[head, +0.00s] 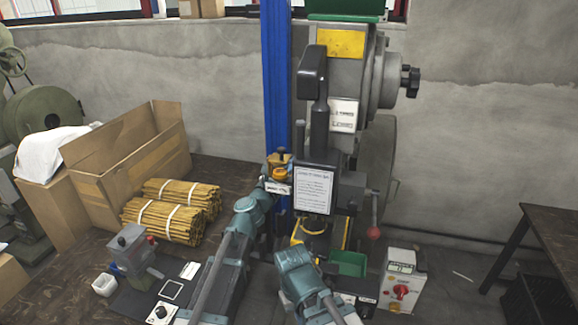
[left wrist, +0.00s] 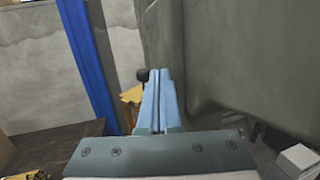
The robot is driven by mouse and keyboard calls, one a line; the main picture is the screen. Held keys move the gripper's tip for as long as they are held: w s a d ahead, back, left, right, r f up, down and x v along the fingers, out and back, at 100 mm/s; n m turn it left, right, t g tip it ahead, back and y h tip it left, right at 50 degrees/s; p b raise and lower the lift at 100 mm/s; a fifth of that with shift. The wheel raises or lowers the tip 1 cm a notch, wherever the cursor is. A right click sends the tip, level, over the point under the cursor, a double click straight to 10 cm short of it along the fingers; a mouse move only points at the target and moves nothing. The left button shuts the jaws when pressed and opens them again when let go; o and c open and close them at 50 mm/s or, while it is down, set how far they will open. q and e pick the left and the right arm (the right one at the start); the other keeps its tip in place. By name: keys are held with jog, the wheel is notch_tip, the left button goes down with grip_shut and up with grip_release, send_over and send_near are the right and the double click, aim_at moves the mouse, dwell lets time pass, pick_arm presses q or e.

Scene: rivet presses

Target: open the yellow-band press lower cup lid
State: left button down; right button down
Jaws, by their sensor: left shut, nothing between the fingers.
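The press (head: 376,95) with the yellow band (head: 340,43) stands at the middle back. A small yellow-orange cup (head: 280,173) with a dark knob on top (head: 282,151) sits low on its left side. In the left wrist view, the knob (left wrist: 143,75) and part of the yellow cup (left wrist: 131,96) show left of my fingers. My left gripper (left wrist: 164,76) is shut and empty, its tips close beside the knob; I cannot tell whether they touch. The lid's seam is too small to make out. My right arm shows at the bottom middle of the head view, but its fingers do not show.
A blue post (head: 276,75) rises left of the press. A dark panel with a printed sheet (head: 314,190) is right of the cup. A green bin (head: 348,263) and a control box with a red knob (head: 401,282) stand lower right. Stick bundles (head: 165,222) lie left by a cardboard box (head: 125,150).

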pick_arm(q)
jog(key=shift+w+d, duration=0.25)
jog(key=shift+w, duration=0.1)
dwell(1.4)
